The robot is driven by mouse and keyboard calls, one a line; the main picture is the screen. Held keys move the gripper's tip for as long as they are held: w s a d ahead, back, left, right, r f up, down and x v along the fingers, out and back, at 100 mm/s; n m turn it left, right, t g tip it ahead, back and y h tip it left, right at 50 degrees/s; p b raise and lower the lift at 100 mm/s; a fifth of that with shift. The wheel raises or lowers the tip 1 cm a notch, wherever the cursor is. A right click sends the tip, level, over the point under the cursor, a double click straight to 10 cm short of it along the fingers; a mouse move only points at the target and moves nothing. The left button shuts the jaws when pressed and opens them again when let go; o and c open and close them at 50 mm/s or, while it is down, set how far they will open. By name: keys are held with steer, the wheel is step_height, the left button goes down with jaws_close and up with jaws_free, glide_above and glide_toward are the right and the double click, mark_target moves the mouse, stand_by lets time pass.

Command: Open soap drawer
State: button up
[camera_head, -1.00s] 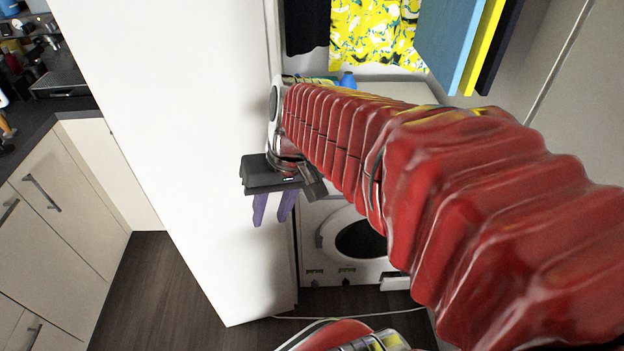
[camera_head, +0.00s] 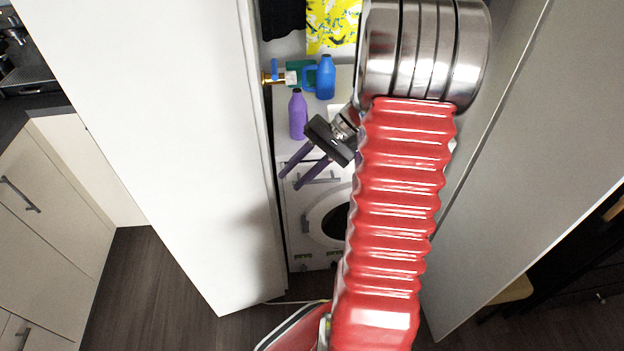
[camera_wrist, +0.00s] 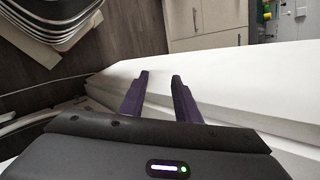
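The white washer (camera_head: 296,222) stands inside the wardrobe in the head view, with its round dark door (camera_head: 337,222) partly behind my red arm. The soap drawer cannot be clearly made out; my fingers and arm cover part of the washer's upper front. My gripper (camera_head: 290,182) is open and empty, its purple fingers pointing down and left in front of the washer's upper left front. Contact cannot be told. In the wrist view my gripper (camera_wrist: 160,77) shows its fingers apart with nothing between them, over a long white surface.
A white wardrobe door (camera_head: 170,150) stands open at the left and a grey one (camera_head: 510,170) at the right. A purple bottle (camera_head: 298,115) and a blue jug (camera_head: 325,78) stand on the washer's top. Yellow patterned cloth (camera_head: 332,25) hangs above.

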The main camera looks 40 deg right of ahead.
steer(key=d+f+m+t+y, duration=0.2)
steer(key=d+f+m+t, duration=0.3)
steer(key=d, duration=0.5)
steer(key=m+t+h, duration=0.1)
steer(key=m+t, duration=0.1)
steer(key=t, duration=0.2)
glide_toward(323, 182)
steer(key=s, duration=0.1)
steer(key=shift+s+d+r, duration=0.1)
steer(key=shift+d+r, duration=0.1)
steer(key=shift+d, duration=0.2)
steer(key=shift+a, duration=0.1)
steer(key=x, duration=1.3)
steer(key=shift+w+f, duration=0.1)
steer(key=shift+w, duration=0.3)
jaws_close()
